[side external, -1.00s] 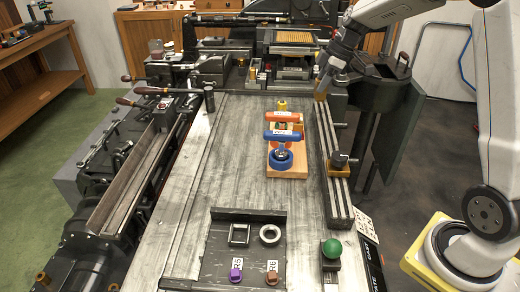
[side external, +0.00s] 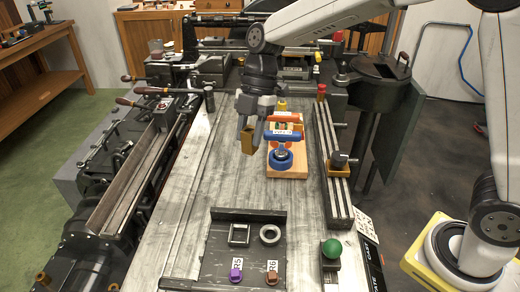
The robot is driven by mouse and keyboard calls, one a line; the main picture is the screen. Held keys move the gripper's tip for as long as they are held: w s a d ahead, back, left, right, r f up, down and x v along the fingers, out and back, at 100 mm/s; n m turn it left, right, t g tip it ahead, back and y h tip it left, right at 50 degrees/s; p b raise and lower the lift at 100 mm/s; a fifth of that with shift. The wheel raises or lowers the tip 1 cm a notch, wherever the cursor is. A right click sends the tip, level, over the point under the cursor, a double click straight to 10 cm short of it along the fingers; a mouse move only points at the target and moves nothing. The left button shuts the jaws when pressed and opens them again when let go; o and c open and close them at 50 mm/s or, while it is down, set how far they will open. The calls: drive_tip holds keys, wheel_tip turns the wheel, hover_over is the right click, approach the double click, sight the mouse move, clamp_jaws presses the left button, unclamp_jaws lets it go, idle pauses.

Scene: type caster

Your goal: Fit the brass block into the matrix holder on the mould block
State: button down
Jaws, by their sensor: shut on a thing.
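My gripper (side external: 253,131) points down over the middle of the table, just left of the wooden board. It is shut on the brass block (side external: 248,141), a small gold-coloured piece that hangs upright above the table surface. The fingers cover part of the block. The wooden board (side external: 291,171) carries orange and blue labelled parts, with a blue ring (side external: 281,160) at its near end. I cannot tell which part is the matrix holder or the mould block.
A dark plate (side external: 219,262) at the front holds a square frame (side external: 240,234), a grey ring (side external: 270,234), and purple and brown knobs. A long rail (side external: 329,165) runs along the right, with a red-topped post (side external: 321,92) at its far end. A green ball (side external: 332,249) stands front right. The left middle table is clear.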

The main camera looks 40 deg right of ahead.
drive_tip(key=s+a+n+g+h, duration=0.1)
drive_tip(key=s+a+n+g, duration=0.1)
drive_tip(key=s+a+n, duration=0.45)
wheel_tip(320, 180, down, 6)
drive_tip(key=a+m, duration=0.1)
drive_tip(key=a, duration=0.1)
drive_tip(key=shift+s+a, duration=0.25)
drive_tip(key=shift+a, duration=0.05)
drive_tip(key=shift+f+m, duration=0.25)
drive_tip(key=shift+f, duration=0.05)
drive_tip(key=shift+f, duration=2.7)
drive_tip(key=shift+f, duration=1.35)
drive_tip(key=shift+c, duration=1.4)
unclamp_jaws()
drive_tip(key=shift+r, duration=0.1)
